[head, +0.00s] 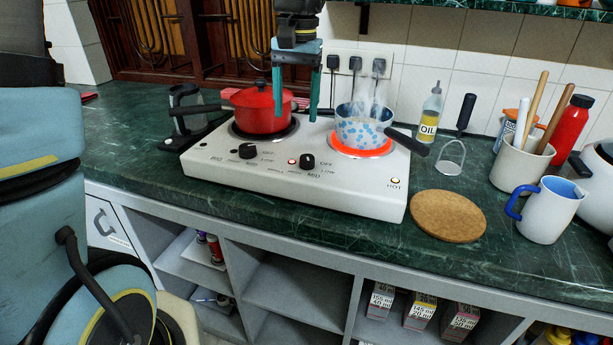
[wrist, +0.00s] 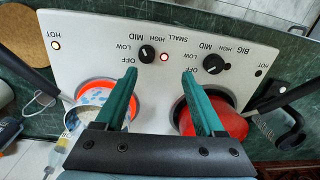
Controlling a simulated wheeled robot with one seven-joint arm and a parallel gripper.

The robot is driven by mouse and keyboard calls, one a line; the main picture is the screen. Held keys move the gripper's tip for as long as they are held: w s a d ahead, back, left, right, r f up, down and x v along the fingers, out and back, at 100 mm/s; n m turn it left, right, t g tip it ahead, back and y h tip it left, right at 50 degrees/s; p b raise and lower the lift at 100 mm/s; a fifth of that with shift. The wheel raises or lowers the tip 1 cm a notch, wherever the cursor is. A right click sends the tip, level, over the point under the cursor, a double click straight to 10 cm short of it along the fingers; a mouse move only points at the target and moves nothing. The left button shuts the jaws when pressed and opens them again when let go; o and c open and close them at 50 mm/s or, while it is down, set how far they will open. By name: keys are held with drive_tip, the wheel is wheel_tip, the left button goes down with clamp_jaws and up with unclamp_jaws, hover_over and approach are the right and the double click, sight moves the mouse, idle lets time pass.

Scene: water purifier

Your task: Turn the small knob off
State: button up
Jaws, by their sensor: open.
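The small knob (head: 307,161) is the right one of two black knobs on the white hob's front panel. It also shows in the wrist view (wrist: 147,53), left of the big knob (wrist: 213,64), under the SMALL label. Its exact pointer setting is too small to tell. A red light (wrist: 164,57) beside it is lit. The right burner (head: 361,152) glows orange-red under a steaming blue-patterned pan (head: 362,130). My gripper (head: 296,117) is open and empty, fingers pointing down, above the hob behind the knobs. In the wrist view, its fingertips (wrist: 159,72) are apart from the knob.
A red pot (head: 262,108) stands on the left burner, close to my fingers. The pan's dark handle (head: 407,142) reaches right. The HOT light (head: 395,181) at right is lit. A round cork mat (head: 448,215) lies right of the hob. The panel around the knobs is clear.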

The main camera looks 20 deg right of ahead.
sight(307, 157)
drive_tip(key=shift+m, duration=0.3)
drive_tip(key=f, duration=0.3)
drive_tip(key=d+f, duration=0.1)
drive_tip(key=f, duration=0.3)
drive_tip(key=s+d+f, duration=0.1)
drive_tip(key=f, duration=0.2)
drive_tip(key=shift+f+p, duration=0.3)
drive_tip(key=shift+p, duration=0.05)
drive_tip(key=shift+c, duration=0.2)
clamp_jaws()
